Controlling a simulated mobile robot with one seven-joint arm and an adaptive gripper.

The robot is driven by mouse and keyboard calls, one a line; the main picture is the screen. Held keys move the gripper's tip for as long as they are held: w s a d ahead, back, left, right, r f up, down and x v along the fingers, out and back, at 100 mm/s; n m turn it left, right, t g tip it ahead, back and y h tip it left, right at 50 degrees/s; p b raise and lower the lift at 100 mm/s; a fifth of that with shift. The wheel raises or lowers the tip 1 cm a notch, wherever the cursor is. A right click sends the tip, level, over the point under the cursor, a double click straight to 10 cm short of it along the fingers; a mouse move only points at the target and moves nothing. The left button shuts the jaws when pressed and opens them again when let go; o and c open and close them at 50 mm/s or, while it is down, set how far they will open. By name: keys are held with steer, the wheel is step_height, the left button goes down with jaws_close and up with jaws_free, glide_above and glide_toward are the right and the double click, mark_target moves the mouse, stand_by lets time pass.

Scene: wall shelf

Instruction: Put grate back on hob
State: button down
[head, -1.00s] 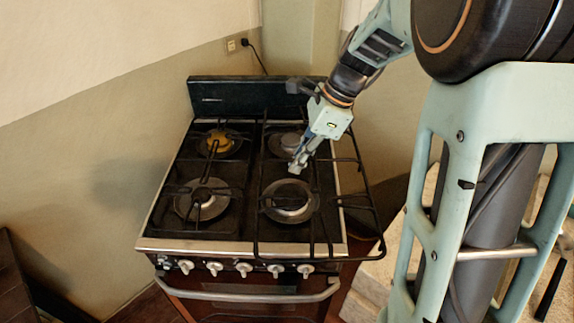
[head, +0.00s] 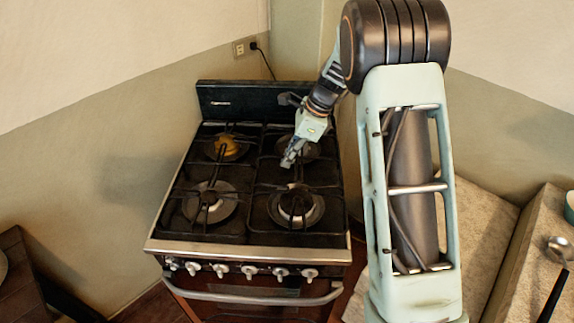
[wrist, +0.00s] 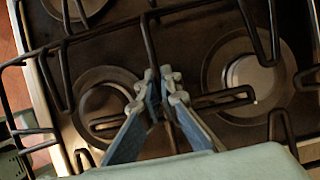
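The hob (head: 172,226) is the top of a black stove with burners at left and right. A black grate (head: 277,239) lies across its right side; its height above the hob is hard to tell. My gripper (head: 290,160) is low over the right half, between the front and rear burners. In the wrist view the fingertips of my gripper (wrist: 162,78) are close together, apparently around a dark bar of the grate (wrist: 147,38). At the left of that view a grate bar reaches past the hob's metal edge. In the head view my arm may hide part of that side.
A left grate (head: 165,200) covers the left burners. Control knobs (head: 245,271) and an oven handle (head: 250,294) line the stove's front. A pale counter (head: 480,220) with a ladle (head: 560,250) stands at the right. Walls close in behind.

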mark_target(282, 176)
steer(key=shift+w+a+f, duration=0.15)
steer(key=shift+w+f, duration=0.5)
steer(key=shift+f, duration=1.6)
steer(key=shift+f, duration=0.1)
steer(key=c, duration=2.2)
jaws_free()
steer(key=shift+f, duration=0.1)
steer(key=shift+o, duration=0.2)
steer(key=v, duration=1.2)
